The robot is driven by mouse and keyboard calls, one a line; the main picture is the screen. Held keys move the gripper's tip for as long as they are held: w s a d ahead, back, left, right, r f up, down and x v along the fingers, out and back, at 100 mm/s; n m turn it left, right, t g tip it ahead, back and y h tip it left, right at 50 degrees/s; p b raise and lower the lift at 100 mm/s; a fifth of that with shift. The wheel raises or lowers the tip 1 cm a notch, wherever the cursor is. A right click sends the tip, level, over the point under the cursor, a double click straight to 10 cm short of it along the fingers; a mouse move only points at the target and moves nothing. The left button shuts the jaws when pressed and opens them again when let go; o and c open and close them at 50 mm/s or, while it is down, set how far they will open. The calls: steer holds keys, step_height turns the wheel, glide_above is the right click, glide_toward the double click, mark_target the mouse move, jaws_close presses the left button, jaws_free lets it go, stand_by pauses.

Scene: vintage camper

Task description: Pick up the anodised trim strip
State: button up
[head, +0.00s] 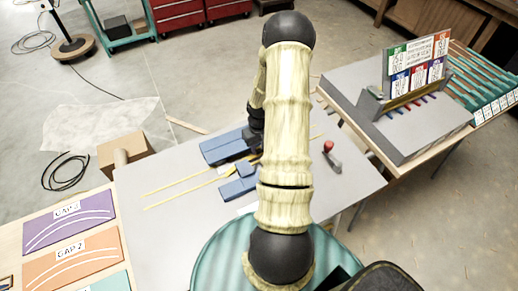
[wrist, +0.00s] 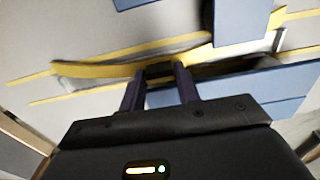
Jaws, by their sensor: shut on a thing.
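A long thin gold trim strip (wrist: 95,70) runs across the wrist view and passes between my fingers. My gripper (wrist: 160,74) is shut on it, with a finger on either side. The strip looks close above the grey table, but I cannot tell whether it touches. In the head view, thin gold strips (head: 186,191) lie across the grey table (head: 170,225) to the left of my arm. My arm hides the fingertips there, so which strip is held cannot be told from that view.
Blue blocks (head: 222,147) sit close beside the strip; blue pieces (wrist: 245,20) also crowd the wrist view. A red-topped object (head: 329,147) stands right of my arm. A grey fixture with labelled cards (head: 415,62) is at the right. The table's front left is clear.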

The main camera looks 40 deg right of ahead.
step_height(320, 180, up, 10)
steer(key=b, duration=0.1)
steer(key=shift+f+b, duration=0.15)
steer(key=shift+b, duration=0.15)
steer(key=shift+f, duration=0.1)
stand_by(0.9)
